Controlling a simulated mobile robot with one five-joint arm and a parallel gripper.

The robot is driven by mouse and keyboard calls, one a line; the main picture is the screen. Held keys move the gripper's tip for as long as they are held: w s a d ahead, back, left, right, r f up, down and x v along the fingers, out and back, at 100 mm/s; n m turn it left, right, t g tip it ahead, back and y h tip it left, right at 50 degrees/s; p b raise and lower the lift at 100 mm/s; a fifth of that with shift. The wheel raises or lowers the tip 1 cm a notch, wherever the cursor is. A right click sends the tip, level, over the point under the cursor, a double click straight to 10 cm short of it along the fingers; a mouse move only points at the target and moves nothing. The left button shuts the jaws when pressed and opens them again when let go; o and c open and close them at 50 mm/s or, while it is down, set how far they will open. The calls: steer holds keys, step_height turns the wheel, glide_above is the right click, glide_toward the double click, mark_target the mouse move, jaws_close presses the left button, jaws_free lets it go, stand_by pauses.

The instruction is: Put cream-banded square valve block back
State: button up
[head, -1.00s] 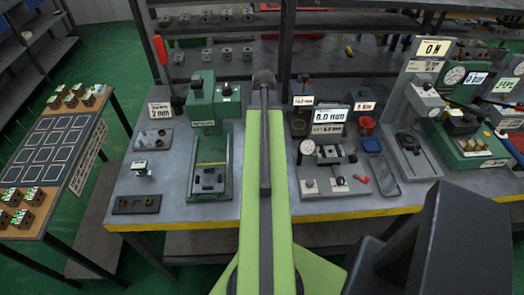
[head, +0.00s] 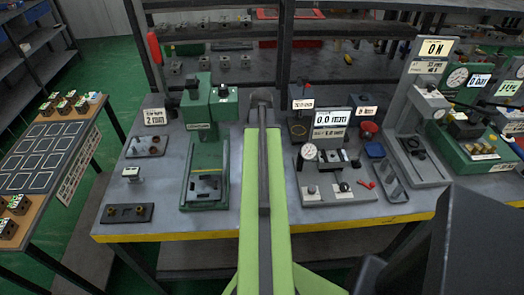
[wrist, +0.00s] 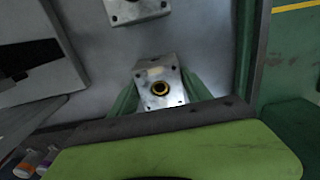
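In the head view my green arm reaches forward over the bench; my fingers and this block are hidden there.
Another metal block (wrist: 135,10) is at the wrist view's top. The bench (head: 110,228) carries a green press (head: 205,170) and a dial gauge stand (head: 335,190). At left is a board (head: 40,155) with outlined squares and several blocks. More blocks (head: 223,62) sit on the rear shelf.

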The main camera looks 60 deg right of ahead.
steer(key=shift+o, duration=1.4)
step_height(320, 180, up, 12)
steer(key=p, duration=1.2)
steer(key=shift+r, duration=0.2)
